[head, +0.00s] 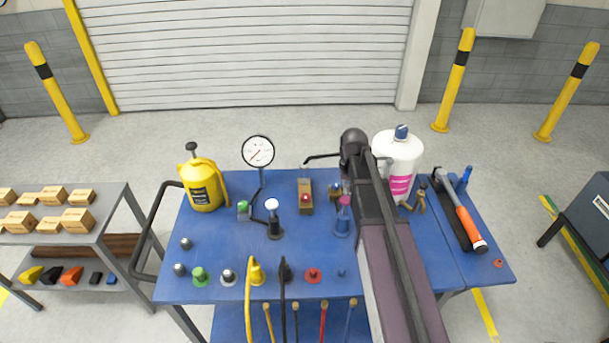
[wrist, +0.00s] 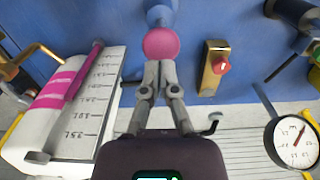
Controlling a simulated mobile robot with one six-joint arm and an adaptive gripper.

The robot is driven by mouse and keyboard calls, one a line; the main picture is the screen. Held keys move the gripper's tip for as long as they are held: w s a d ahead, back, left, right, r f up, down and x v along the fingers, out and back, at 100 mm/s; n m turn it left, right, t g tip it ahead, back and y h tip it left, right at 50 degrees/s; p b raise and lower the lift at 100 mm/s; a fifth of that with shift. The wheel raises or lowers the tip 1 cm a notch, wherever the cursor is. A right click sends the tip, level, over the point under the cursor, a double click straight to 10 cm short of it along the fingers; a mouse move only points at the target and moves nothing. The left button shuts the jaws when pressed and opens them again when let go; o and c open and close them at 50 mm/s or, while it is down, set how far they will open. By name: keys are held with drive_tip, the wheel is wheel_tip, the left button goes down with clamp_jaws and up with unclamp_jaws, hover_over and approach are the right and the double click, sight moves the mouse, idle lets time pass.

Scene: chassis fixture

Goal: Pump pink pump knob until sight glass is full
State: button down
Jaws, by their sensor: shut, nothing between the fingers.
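The pink pump knob (wrist: 161,43) is a round ball on a blue pump body (wrist: 158,14) in the wrist view. In the head view the pump (head: 343,218) stands left of my arm. My gripper (wrist: 159,66) is shut and empty, its tips at the knob's near edge; I cannot tell whether they touch. The sight glass (wrist: 73,85) is a slanted tube beside the litre scale of the white tank (wrist: 110,75). Its upper part in the picture is magenta, its lower part greyish; the exact level is unclear. The fingers are hard to make out in the head view.
A brass block with a red knob (wrist: 215,68) is right of the pump knob, and a pressure gauge (wrist: 294,140) is farther right. A yellow can (head: 203,185) stands at the table's left. Several coloured knobs line the front. A hammer (head: 462,215) lies right.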

sight(346, 199)
drive_tip(key=shift+f, duration=0.2)
drive_tip(key=shift+f+b, duration=0.7)
drive_tip(key=shift+b, duration=0.2)
idle(1.9)
drive_tip(key=shift+f, duration=0.1)
idle(0.3)
wheel_tip(346, 199, down, 5)
drive_tip(key=b, duration=0.5)
drive_tip(key=shift+f, duration=0.15)
wheel_tip(346, 199, up, 6)
drive_tip(key=p, duration=0.5)
drive_tip(key=shift+f, duration=0.35)
idle(1.5)
idle(0.4)
wheel_tip(346, 199, up, 6)
drive_tip(key=p, duration=0.6)
